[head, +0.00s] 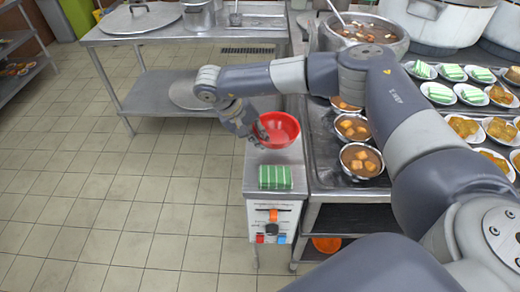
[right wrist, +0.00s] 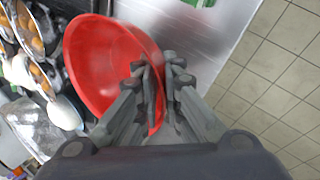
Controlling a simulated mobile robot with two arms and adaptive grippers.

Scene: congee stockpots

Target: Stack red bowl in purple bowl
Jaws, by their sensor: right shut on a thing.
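The red bowl (head: 279,130) is over the far part of the narrow metal counter; I cannot tell whether it touches the surface. My right gripper (head: 260,132) comes at it from the left and is shut on its rim. In the right wrist view the red bowl (right wrist: 100,62) shows its inside, and the fingers (right wrist: 160,80) pinch its wall at the near right edge. I see no purple bowl in either view. My left gripper is not in view.
A green striped block (head: 275,177) lies on the narrow counter (head: 257,160) in front of the bowl. Filled metal bowls (head: 361,160) stand on the steel table to the right, with several plates behind. A large stockpot (head: 362,35) stands at the back. Floor at left is clear.

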